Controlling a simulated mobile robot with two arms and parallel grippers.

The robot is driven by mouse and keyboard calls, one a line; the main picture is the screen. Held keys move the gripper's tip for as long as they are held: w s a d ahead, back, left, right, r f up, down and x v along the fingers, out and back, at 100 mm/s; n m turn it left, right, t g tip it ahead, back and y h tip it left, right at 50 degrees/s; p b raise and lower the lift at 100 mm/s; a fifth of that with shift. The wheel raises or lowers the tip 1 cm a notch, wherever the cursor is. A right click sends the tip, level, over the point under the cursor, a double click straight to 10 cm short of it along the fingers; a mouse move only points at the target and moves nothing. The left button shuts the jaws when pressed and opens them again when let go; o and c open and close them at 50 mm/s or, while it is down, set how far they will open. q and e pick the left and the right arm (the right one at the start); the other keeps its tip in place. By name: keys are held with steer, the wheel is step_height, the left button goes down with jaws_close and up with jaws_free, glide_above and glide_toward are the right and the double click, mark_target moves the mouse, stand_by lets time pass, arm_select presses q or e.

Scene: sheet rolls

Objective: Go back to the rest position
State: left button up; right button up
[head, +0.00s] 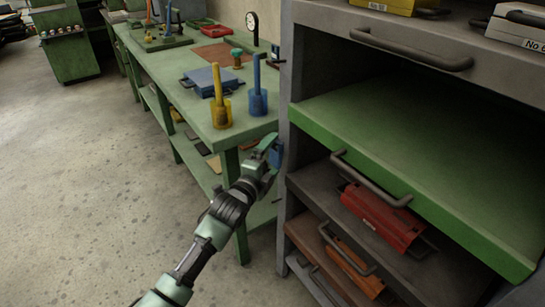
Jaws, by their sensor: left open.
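My left gripper (272,153) is at the end of my left arm, which reaches up from the bottom of the head view. It is in the gap between the green workbench (190,92) and the grey shelf rack (285,110). Its fingertips look dark blue and are small in the view. I see nothing held in it. My right gripper is not in view.
The rack has a pulled-out green shelf (420,150), handles, a red case (383,217) and an orange case (352,268). On the bench stand a yellow holder (220,112), a blue holder (258,100) and a blue case (212,79). Open floor lies left.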

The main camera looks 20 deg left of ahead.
arm_select(q)
steer(key=s+a, duration=0.1)
steer(key=s, duration=0.7)
steer(key=s+f+n+g+y, duration=0.1)
steer(key=s+f+n+g, duration=0.2)
steer(key=s+f, duration=0.55)
steer(key=s+f+n+g, duration=0.3)
steer(key=f+n, duration=0.1)
steer(key=f, duration=0.9)
steer(key=s+f+n+g+y, duration=0.1)
steer(key=s+f+n+g, duration=0.2)
steer(key=s+f, duration=0.55)
steer(key=s+d+f+n+g, duration=0.1)
steer(key=s+f+n+g, duration=0.6)
steer(key=s+f, duration=1.1)
steer(key=s+a+r+p, duration=0.1)
steer(key=s+r+p, duration=0.1)
steer(key=s+p, duration=0.5)
steer(key=s+a+r+p, duration=0.1)
steer(key=s+r+p, duration=0.2)
steer(key=s+p, duration=0.5)
steer(key=shift+a+m+p, duration=0.3)
steer(key=shift+a+p, duration=0.05)
steer(key=shift+a, duration=0.05)
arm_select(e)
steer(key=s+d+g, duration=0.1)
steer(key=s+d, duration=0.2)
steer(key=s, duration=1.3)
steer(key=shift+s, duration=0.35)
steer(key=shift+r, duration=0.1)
